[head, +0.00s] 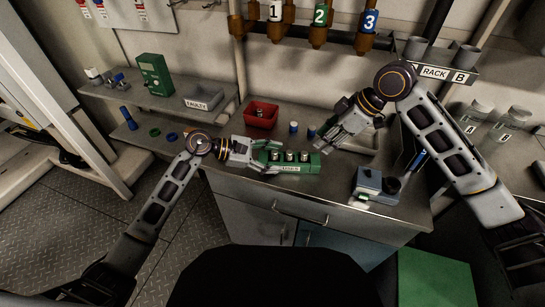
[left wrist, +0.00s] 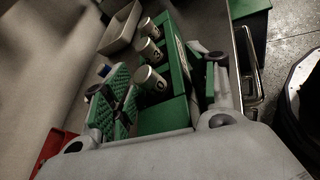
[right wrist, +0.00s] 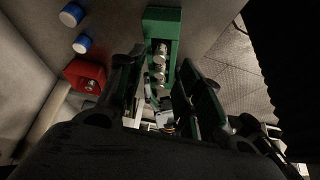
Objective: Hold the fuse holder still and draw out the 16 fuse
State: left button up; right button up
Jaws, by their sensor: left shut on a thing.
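The green fuse holder (head: 300,168) lies on the bench top with three silvery fuses (head: 289,156) upright in a row. My left gripper (head: 262,155) is shut on the left end of the holder, one finger on each long side. My right gripper (head: 325,143) is above and right of the holder, apart from it. In the right wrist view its two fingers are spread, with the fuse row (right wrist: 159,66) seen between and beyond them.
A red bin (head: 261,115) with a small metal piece in it stands behind the holder. Blue-capped items (head: 293,127) stand near it. A tray marked FAULTY (head: 203,98) is on the left shelf. A grey-blue device (head: 370,183) stands right of the holder.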

jog(key=shift+o, duration=0.4)
jog(key=n+g+h, duration=0.1)
jog(key=n+h, duration=0.1)
jog(key=n, duration=0.1)
send_over(304, 153)
jog(key=s, duration=0.2)
jog(key=a+r+n+t+h, duration=0.1)
jog(key=a+r+n+h, duration=0.3)
jog(key=h, duration=0.3)
jog(key=shift+w+a+n+h, duration=0.15)
jog(key=shift+a+n+h, duration=0.15)
jog(key=shift+h, duration=0.1)
dwell(0.3)
jog(key=shift+r, duration=0.1)
jog(key=shift+d, duration=0.1)
dwell(0.3)
jog(key=shift+x, duration=6)
